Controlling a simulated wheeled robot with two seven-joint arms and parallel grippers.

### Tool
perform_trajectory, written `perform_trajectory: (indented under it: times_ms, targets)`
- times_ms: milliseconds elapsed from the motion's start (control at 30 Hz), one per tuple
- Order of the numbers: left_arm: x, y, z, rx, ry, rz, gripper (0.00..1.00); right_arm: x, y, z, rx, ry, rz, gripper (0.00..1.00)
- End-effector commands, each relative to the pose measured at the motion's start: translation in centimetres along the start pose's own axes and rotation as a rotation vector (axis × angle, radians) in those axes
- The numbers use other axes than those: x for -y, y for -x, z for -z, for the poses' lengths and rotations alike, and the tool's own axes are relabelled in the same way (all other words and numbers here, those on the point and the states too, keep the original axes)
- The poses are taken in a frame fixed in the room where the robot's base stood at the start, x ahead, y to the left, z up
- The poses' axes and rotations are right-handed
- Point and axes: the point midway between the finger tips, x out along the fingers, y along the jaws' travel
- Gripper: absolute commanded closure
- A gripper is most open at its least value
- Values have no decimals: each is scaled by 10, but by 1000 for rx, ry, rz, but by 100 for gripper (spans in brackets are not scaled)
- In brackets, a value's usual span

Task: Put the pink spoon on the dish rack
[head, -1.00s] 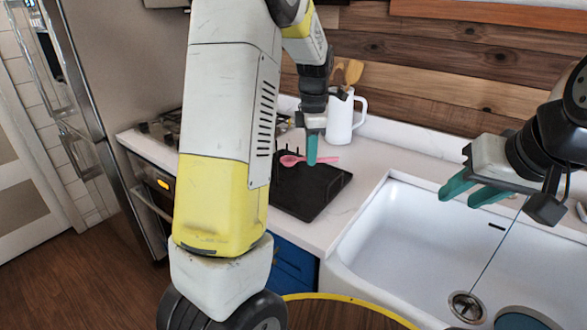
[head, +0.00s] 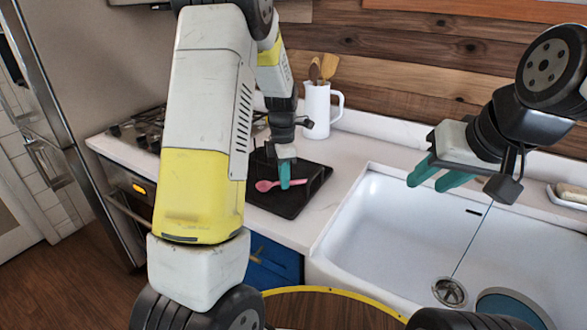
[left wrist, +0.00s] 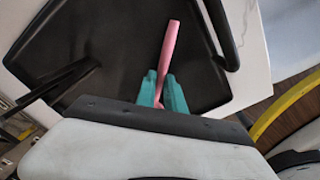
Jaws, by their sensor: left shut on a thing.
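The pink spoon (head: 265,185) is over the black dish rack (head: 292,207), its bowl pointing left in the head view. My left gripper (head: 285,184) points down over the rack and is shut on the spoon's handle. In the left wrist view, the teal fingers (left wrist: 162,92) pinch the pink handle (left wrist: 169,48) above the rack's black tray (left wrist: 110,40). I cannot tell whether the spoon touches the rack. My right gripper (head: 434,178) is open and empty above the sink.
A white pitcher (head: 317,112) holding wooden utensils stands behind the rack. The white sink (head: 385,225) is to the rack's right, with counter between them. A stove (head: 145,128) is to the left. Black upright bars of the rack (left wrist: 222,35) stand near the left gripper.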

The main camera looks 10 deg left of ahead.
Motion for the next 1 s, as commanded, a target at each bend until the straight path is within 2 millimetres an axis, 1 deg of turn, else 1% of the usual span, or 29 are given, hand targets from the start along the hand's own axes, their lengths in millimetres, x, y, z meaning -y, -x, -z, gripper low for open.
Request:
perform_trajectory:
  times_ms: [200,233,333,633,733,867,1000]
  targets:
    - [0,-2,0,0,0,0,100,0,0,0,0,0,0,64]
    - [0,-2,0,0,0,0,85,0,0,0,0,0,0,64]
    - [0,-2,0,0,0,0,65,0,0,0,0,0,0,64]
    - [0,-1,0,0,0,-1,65,0,0,0,0,0,0,64]
    - [0,4,0,1,0,-2,65,0,0,0,0,0,0,64]
    - [-1,22,-1,2,-1,-4,65,0,0,0,0,0,0,64]
    - [-1,53,-1,4,-1,-6,65,0,0,0,0,0,0,64]
